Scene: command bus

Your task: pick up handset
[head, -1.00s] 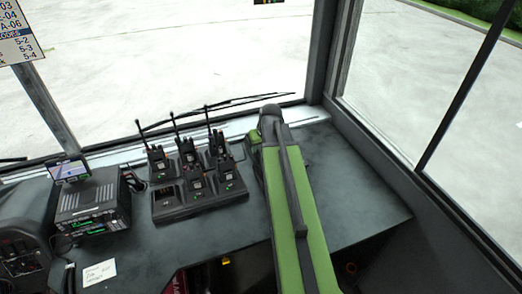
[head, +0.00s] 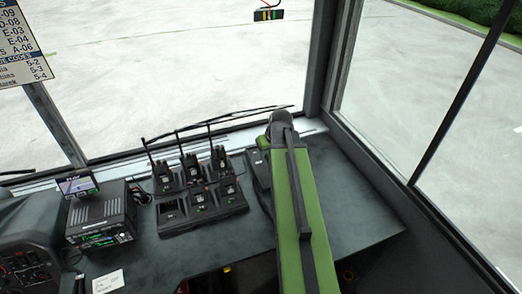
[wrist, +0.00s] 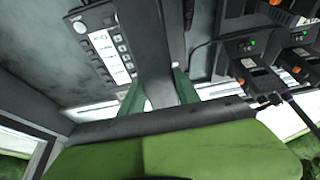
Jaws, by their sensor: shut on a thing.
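The handset (wrist: 158,40) is a dark grey bar running down the middle of the wrist view. The green fingers of my gripper (wrist: 160,82) stand on either side of it and are shut on it. Next to it is a dark phone base (wrist: 104,45) with rows of keys and a white label. In the head view the base (head: 259,169) shows on the dashboard just left of my arm. My arm hides the gripper and the handset there. I cannot tell whether the handset is clear of its base.
A charger rack (head: 203,218) with several upright radios stands left of my arm. A radio unit with a small screen (head: 103,216) is farther left. The windshield is close behind. The dashboard right of my arm (head: 358,205) is bare.

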